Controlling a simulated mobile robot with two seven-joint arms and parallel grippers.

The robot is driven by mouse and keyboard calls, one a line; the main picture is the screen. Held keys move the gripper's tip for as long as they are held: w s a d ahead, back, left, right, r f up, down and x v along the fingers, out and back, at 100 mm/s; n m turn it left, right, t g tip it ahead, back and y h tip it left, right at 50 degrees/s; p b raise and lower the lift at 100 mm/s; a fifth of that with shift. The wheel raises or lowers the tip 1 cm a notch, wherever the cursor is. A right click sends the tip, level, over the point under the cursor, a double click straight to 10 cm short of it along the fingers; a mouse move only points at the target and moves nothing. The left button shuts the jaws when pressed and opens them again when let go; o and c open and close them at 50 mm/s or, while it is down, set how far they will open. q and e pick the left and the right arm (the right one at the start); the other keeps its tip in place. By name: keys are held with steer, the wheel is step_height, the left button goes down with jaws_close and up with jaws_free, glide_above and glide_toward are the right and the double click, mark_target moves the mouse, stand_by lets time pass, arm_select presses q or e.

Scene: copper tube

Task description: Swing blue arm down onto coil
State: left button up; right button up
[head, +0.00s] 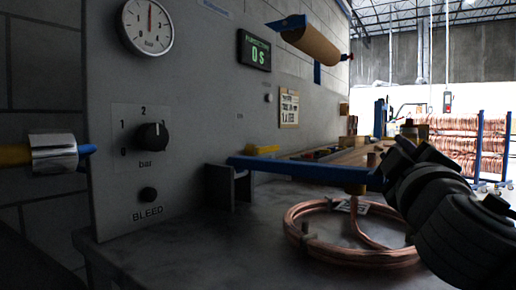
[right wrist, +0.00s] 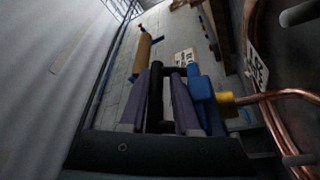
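The blue arm (head: 300,171) reaches out level from a grey bracket on the bench, above the back of the copper coil (head: 375,258). My right gripper (head: 392,168) is at the free end of the blue arm. My left gripper is out of view.
The coil lies on a grey bench (head: 240,235). A grey panel with a pressure gauge (head: 148,25), a knob (head: 152,136) and a timer reading 0 s (head: 254,52) stands at left. A brown roll (head: 312,45) hangs above. Coil racks (head: 455,145) stand behind at right.

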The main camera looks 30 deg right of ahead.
steer(key=b+v, duration=0.2)
steer(key=v, duration=0.7)
steer(key=shift+s+a+f, duration=0.1)
steer(key=shift+f, duration=0.1)
steer(key=shift+s+a+r, duration=0.1)
steer(key=shift+s+a, duration=0.1)
steer(key=shift+a, duration=0.05)
